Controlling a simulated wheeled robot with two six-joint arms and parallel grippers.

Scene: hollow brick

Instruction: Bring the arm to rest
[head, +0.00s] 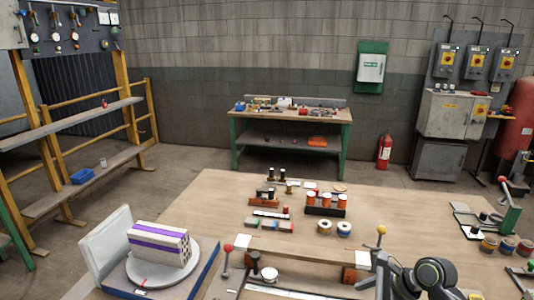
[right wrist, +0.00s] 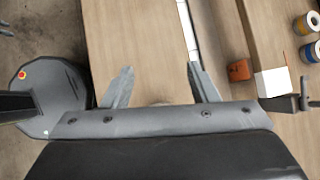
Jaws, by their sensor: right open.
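My right gripper (right wrist: 160,68) is open, with its two grey fingers spread wide and nothing between them. It points at a wooden table surface (right wrist: 135,35) in the right wrist view. My left arm and gripper are not in view. A white hollow brick (head: 160,243) with purple bands and holes in its end face sits on a round grey turntable (head: 140,276) at the front left, apart from my right arm.
The wooden workbench (head: 390,210) carries spools, small blocks and racks. Red-knobbed (head: 227,248) and yellow-knobbed (head: 382,231) levers stand at its near side. An orange block (right wrist: 239,70) and a white block (right wrist: 272,82) lie right of my fingers. The bench's middle right is bare.

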